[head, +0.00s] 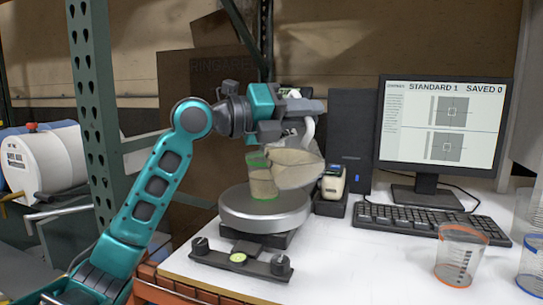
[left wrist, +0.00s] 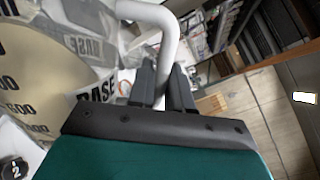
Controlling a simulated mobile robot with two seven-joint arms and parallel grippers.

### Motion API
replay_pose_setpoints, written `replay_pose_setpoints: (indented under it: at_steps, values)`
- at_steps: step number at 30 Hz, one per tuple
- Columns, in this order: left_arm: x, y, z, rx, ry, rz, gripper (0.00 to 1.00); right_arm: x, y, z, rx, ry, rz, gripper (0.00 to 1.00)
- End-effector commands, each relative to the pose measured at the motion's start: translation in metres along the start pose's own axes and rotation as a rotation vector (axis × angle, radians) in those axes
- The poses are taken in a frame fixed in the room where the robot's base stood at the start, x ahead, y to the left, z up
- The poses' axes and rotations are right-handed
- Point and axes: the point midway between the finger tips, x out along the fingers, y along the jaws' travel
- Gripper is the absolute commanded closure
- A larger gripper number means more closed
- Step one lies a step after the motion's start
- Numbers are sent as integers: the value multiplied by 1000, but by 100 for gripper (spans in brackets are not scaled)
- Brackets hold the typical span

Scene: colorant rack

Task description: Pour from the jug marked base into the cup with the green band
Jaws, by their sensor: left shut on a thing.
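The base jug (head: 297,170) is clear with beige liquid in it and is tilted to the left, its lip over the cup with the green band (head: 263,184). Its BASE label (left wrist: 97,92) and measuring marks show in the left wrist view. My left gripper (head: 303,116) is shut on the jug's white handle (left wrist: 168,30); the fingers (left wrist: 161,86) close around it in the left wrist view. The cup stands on a round metal platform (head: 265,213). Its lower part looks beige; I cannot make out a falling stream. My right gripper is out of view.
A small handheld device (head: 333,183) in a dark stand is close right of the jug. A keyboard (head: 420,222) and monitor (head: 443,125) stand behind. An orange-banded cup (head: 460,256) and a blue-banded cup (head: 531,265) are at right. The white tabletop's front middle is clear.

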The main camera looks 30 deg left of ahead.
Motion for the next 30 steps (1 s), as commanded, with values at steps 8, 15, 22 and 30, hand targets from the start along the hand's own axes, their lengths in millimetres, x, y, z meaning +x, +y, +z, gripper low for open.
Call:
replay_pose_setpoints:
  at_steps: [8, 15, 22, 30]
  values:
    - [0, -3, 4, -12, -4, -3, 100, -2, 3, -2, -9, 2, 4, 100]
    - [0, -4, 6, -24, -4, -4, 100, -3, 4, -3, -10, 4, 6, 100]
    - [0, -5, 8, -35, -4, -4, 100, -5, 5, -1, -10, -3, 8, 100]
    - [-1, -6, 10, -49, -5, -4, 100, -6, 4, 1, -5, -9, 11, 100]
